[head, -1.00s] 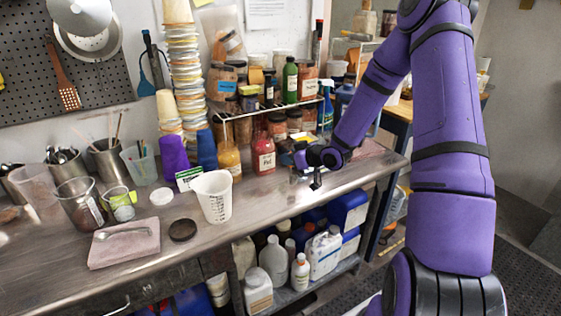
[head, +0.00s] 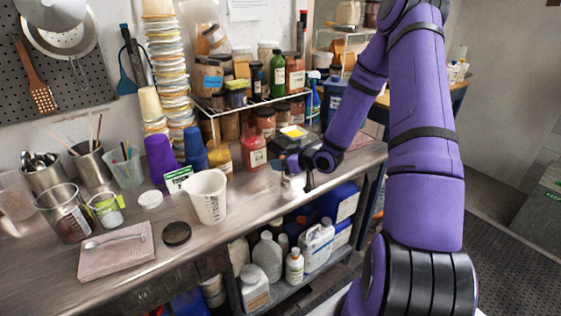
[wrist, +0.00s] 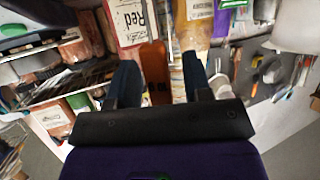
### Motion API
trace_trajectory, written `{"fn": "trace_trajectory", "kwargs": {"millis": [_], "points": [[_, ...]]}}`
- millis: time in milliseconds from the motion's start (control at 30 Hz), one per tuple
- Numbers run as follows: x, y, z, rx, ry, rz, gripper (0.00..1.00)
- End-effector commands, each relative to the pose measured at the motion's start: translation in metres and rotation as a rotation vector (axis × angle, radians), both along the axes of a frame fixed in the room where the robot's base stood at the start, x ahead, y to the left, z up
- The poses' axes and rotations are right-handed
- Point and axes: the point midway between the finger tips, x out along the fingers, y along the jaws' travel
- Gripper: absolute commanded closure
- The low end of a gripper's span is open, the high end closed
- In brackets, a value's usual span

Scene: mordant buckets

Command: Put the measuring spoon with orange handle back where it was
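My gripper (head: 294,188) is low over the counter's front part, right of the white measuring beaker (head: 206,197) and in front of the red-labelled bottle (head: 254,155). In the wrist view its two dark fingers (wrist: 160,72) stand apart. The orange handle (wrist: 154,65) with dark marks lies between them, close to the left finger. A gap shows between it and the right finger. The spoon's bowl cannot be made out. In the head view the orange handle is too small or hidden to tell.
A metal spoon lies on a folded pink cloth (head: 116,258) at the left. A dark round lid (head: 176,233) is beside it. A wire shelf of jars (head: 262,102) stands behind the gripper. The counter between beaker and gripper is clear.

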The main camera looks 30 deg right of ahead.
Motion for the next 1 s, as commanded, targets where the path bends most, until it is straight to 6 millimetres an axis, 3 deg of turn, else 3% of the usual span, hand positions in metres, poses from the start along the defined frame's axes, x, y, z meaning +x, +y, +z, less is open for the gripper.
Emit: {"fn": "trace_trajectory", "kwargs": {"millis": [367, 800, 1000], "points": [[-0.004, -0.003, 0.005, -0.002, 0.0, -0.001, 0.55], [-0.072, -0.034, 0.037, -0.002, 0.0, -0.004, 0.55], [-0.093, -0.043, 0.046, -0.002, -0.001, -0.002, 0.55]]}}
